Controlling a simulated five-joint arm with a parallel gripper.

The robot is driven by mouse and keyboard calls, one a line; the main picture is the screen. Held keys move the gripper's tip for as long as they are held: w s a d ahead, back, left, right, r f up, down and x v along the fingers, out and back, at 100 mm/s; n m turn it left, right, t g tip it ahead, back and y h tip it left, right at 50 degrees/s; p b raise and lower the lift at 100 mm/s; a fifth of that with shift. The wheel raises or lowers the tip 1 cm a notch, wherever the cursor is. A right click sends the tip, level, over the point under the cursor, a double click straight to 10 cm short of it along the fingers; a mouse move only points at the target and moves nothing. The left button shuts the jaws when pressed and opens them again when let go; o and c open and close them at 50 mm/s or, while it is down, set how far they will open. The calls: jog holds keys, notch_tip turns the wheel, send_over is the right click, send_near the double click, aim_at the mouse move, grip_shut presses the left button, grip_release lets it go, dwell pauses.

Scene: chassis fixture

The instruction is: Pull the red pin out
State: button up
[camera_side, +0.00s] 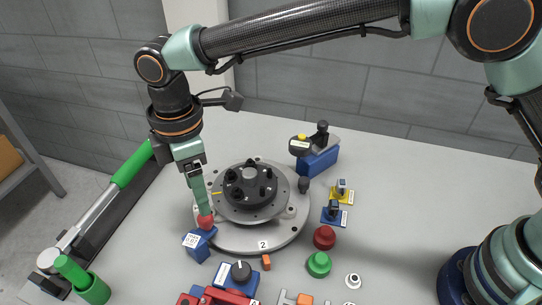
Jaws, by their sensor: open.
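The red pin shows as a round red head (205,222) on top of a blue block (197,246) with a white label, at the left front of the round grey fixture plate. My gripper (204,214) points down, with its long green fingers reaching to the red head. From this side I see the fingers nearly as one, and they overlap the top of the head. I cannot tell whether they touch it. The pin's shaft is hidden in or behind the block.
A black round hub (250,190) with knobs stands on the grey plate (265,238), close right of my gripper. A blue block with a black knob (240,272) is in front. Red (324,237) and green (319,264) buttons stand right. A green-handled bar (130,165) lies left.

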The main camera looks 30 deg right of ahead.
aim_at(206, 222)
notch_tip(206, 222, down, 7)
jog(key=shift+f, duration=0.1)
dwell(0.3)
